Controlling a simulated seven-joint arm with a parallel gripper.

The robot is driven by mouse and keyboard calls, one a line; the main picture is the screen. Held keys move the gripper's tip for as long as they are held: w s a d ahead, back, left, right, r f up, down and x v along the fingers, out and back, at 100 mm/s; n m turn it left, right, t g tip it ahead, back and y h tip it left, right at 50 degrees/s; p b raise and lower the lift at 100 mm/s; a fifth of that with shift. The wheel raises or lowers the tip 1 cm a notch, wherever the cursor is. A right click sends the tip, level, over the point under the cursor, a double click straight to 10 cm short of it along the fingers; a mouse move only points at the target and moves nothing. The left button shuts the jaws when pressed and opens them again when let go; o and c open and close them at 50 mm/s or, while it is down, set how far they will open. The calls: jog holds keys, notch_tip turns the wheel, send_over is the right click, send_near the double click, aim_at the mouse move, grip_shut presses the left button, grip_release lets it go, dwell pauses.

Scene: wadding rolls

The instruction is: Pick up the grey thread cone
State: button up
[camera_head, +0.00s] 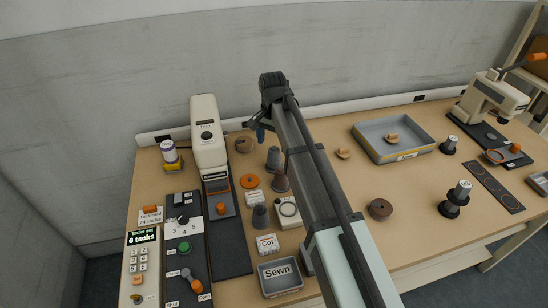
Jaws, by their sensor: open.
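A grey cone (273,160) stands upright on the wooden table, just left of my arm. A second dark grey cone (260,217) stands nearer the front, beside a white round dial. A brownish cone (280,182) stands between them, close to my arm. I cannot tell for sure which grey cone is the task's thread cone. My gripper (257,130) hangs from the far end of my arm, above and behind the rear grey cone and apart from it. It is open and looks empty; its fingers are small and partly hidden by the arm.
A white sewing machine (207,140) stands left of the cones. An orange disc (250,181) and a brown roll (244,145) lie close by. A grey tray (365,139) is right of my arm. A "Sewn" tray (281,279) is at the front.

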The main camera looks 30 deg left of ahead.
aim_at(274, 157)
jog(key=shift+s+d+f, duration=0.1)
jog(key=shift+d+f, duration=0.05)
jog(key=shift+f, duration=0.95)
jog(key=shift+s+d+f, duration=0.1)
jog(key=shift+f, duration=0.95)
jog(key=shift+s+d+f, duration=0.1)
jog(key=shift+d+f, duration=0.05)
jog(key=shift+f, duration=0.95)
jog(key=c, duration=1.2)
